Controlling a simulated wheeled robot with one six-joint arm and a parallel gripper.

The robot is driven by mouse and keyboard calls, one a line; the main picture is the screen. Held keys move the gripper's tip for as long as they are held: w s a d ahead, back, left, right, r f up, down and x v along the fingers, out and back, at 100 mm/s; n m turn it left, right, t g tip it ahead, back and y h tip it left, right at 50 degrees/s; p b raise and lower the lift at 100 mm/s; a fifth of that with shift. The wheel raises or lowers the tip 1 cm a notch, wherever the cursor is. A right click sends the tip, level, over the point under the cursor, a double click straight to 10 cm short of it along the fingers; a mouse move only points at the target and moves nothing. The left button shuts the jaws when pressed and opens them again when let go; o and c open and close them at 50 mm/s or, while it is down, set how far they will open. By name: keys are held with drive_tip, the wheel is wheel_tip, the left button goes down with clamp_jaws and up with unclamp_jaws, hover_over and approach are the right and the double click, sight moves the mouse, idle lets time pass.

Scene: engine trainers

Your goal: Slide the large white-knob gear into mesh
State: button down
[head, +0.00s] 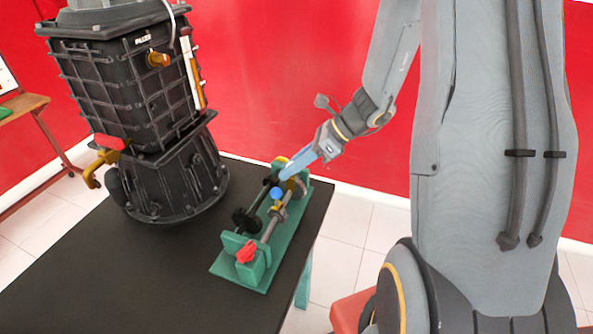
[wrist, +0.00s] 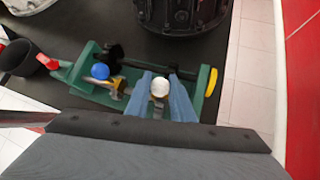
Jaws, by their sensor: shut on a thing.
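The white knob (wrist: 160,87) of the large gear sits between my gripper's two blue fingers in the wrist view. My gripper (head: 284,177) is shut on this knob over the far end of the green trainer (head: 226,268). The gear below the knob is mostly hidden by the fingers, so I cannot tell whether its teeth mesh. A blue knob (wrist: 100,71) stands on the same shaft side, left of the white one in the wrist view. It also shows in the head view (head: 276,193). Dark gears (wrist: 113,53) sit on the parallel shaft.
A red handle (head: 246,252) is at the trainer's near end, and a yellow part (wrist: 211,82) at its other end. A large black gearbox housing (head: 165,180) stands left on the black table (head: 150,285). The table's right edge runs close beside the trainer.

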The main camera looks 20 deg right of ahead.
drive_tip(key=shift+w+d, duration=0.15)
drive_tip(key=shift+w, duration=0.05)
drive_tip(key=c, duration=1.8)
unclamp_jaws()
drive_tip(key=shift+w, duration=0.1)
drive_tip(key=shift+d+r, duration=0.1)
drive_tip(key=b+v, duration=0.1)
drive_tip(key=v, duration=0.6)
drive_tip(key=shift+s+d+r, duration=0.2)
drive_tip(key=shift+s+r, duration=0.05)
drive_tip(key=s+a+n+h, duration=0.2)
drive_tip(key=s+n+h, duration=0.1)
drive_tip(key=n, duration=0.5)
drive_tip(key=s+a+f+n+g+h, duration=0.1)
drive_tip(key=s+n+h, duration=0.2)
drive_tip(key=s+n, duration=0.2)
drive_tip(key=s+a+f+n+g+h, duration=0.1)
drive_tip(key=s+n, duration=0.3)
drive_tip(key=n, duration=0.7)
drive_tip(key=shift+s+a+f+n+h, duration=0.15)
drive_tip(key=shift+a+n+h, duration=0.25)
drive_tip(key=shift+a+h, duration=0.45)
